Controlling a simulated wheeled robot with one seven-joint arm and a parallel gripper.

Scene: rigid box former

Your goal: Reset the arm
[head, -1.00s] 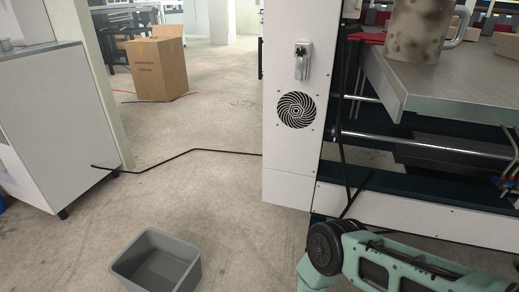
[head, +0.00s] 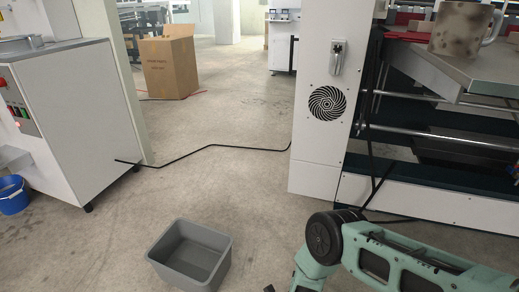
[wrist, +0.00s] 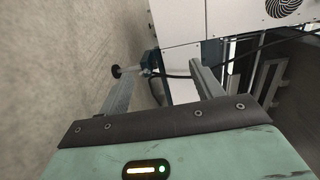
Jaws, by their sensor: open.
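My arm (head: 375,250) reaches in from the lower right of the head view, bent at a dark round joint. Most of my gripper is below the head view's lower edge. In the wrist view my gripper (wrist: 163,85) has its two fingers wide apart with nothing between them. It points past a white machine's lower edge, with a dark cable and a machine foot beyond the fingers. I cannot tell how near they are.
A grey open bin (head: 190,255) stands empty on the floor left of my arm. A white machine (head: 322,140) stands behind the arm, with a stained mug (head: 460,30) on its metal table. A cabinet (head: 75,120), blue bucket (head: 12,196) and cardboard box (head: 168,65) are left. A black cable (head: 205,149) crosses the floor.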

